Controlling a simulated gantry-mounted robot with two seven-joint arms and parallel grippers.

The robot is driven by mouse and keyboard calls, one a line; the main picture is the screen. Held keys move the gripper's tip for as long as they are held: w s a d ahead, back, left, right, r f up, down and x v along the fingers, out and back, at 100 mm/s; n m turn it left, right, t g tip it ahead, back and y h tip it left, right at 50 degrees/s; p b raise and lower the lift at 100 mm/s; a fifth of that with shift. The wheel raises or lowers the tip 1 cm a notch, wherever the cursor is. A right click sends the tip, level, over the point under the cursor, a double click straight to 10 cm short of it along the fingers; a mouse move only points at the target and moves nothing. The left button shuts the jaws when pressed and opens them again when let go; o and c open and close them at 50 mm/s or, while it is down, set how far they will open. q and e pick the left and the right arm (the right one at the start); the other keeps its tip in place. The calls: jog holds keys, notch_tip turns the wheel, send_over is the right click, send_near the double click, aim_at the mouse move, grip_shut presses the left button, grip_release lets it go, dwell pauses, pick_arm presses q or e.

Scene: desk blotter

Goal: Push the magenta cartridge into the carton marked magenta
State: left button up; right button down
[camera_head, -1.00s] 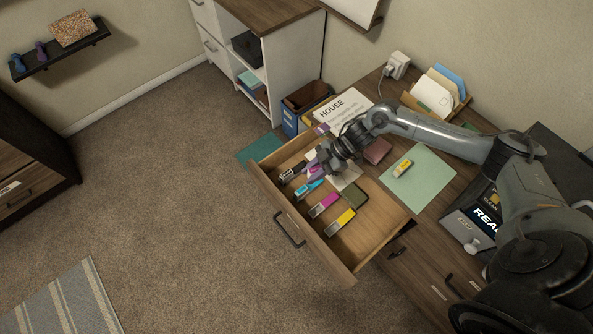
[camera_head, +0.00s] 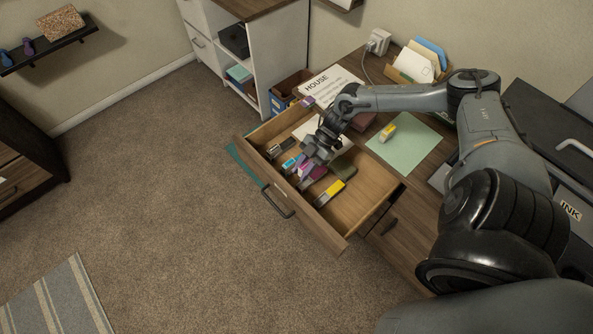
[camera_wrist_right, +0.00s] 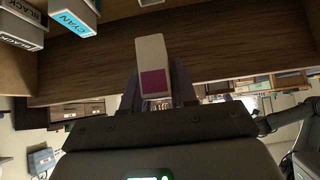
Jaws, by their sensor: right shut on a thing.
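My right gripper (camera_head: 306,164) is over the open drawer (camera_head: 368,204), pointing down. In the wrist view its fingers (camera_wrist_right: 157,90) are shut on the magenta cartridge (camera_wrist_right: 152,62), a pale block with a magenta label. In the head view the gripper mostly hides the cartridge. The carton marked magenta (camera_head: 317,173) lies in the drawer right beside the fingers, between the cyan and yellow cartons. I cannot tell whether the cartridge touches it. My left gripper is not in view.
A cyan carton (camera_head: 290,164), a black carton (camera_head: 274,153) and a yellow carton (camera_head: 329,194) lie in the drawer. A dark olive item (camera_head: 342,167) lies behind. A yellow-labelled cartridge (camera_head: 388,132) rests on the green blotter (camera_head: 407,152). The drawer's right part is bare.

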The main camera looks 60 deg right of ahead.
jog(key=shift+s+a+f, duration=0.1)
dwell(0.4)
jog(key=shift+p, duration=0.3)
jog(key=shift+f+b, duration=1.15)
jog(key=shift+f, duration=0.3)
jog(key=shift+f+b, duration=1)
jog(key=shift+f, duration=0.45)
jog(key=shift+p, duration=0.4)
